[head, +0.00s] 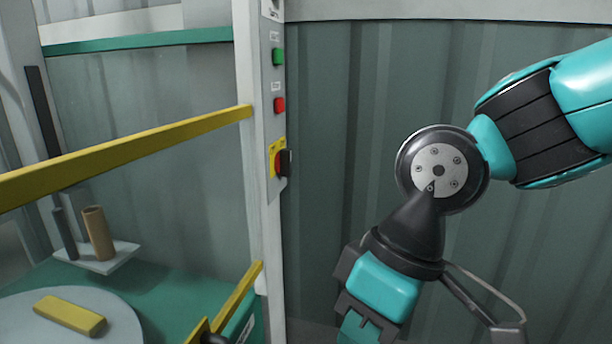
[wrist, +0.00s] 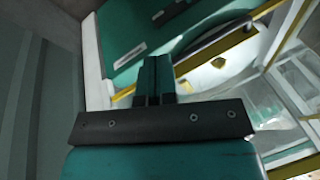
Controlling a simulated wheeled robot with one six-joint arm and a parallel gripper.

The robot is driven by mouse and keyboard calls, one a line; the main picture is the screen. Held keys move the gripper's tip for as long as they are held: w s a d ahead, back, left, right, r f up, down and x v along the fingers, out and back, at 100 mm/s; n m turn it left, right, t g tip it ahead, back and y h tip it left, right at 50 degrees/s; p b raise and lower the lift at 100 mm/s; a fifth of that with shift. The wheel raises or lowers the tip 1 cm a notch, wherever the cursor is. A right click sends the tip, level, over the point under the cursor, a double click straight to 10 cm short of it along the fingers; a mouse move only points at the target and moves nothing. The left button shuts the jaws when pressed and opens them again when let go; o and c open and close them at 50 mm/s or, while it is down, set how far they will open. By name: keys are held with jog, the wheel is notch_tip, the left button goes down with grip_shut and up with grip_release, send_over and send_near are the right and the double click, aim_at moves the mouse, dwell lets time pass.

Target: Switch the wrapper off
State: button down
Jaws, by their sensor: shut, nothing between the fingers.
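The wrapper's pale control post (head: 250,200) stands left of centre in the head view. On its side are a green button (head: 279,57), a red button (head: 279,105) below it, and a switch with a dark handle (head: 286,163) and red part on a yellow plate (head: 277,146). I cannot tell which position the switch is in. My gripper (wrist: 155,65) is shut and empty in the wrist view, above the green wrapper base. In the head view it hangs low, right of the post and below the switch, apart from both; its tips are cut off by the lower edge.
A yellow rail (head: 120,155) runs left from the post, and a lower yellow bar (head: 237,296) juts out near its foot. The round turntable (head: 30,315) carries a yellow block (head: 70,315). A brown tube (head: 98,233) stands on a small shelf. Ribbed wall lies behind.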

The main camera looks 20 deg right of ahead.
jog(key=w+d+f+n+t+h, duration=0.1)
jog(key=w+d+f+t+h, duration=0.3)
jog(key=w, duration=0.6)
jog(key=w+d+n+t, duration=0.1)
jog(key=w+d+t, duration=0.1)
jog(key=w+t, duration=0.55)
jog(key=w+a+r+n+t+y+b, duration=0.1)
jog(key=w+a+r+n+t+y, duration=0.1)
jog(key=w+r+n+t, duration=0.4)
jog(key=w+n, duration=0.1)
jog(key=n, duration=0.3)
jog(key=shift+w+r+n+y, duration=0.2)
jog(key=shift+w+n+y, duration=0.1)
jog(key=shift+w, duration=0.1)
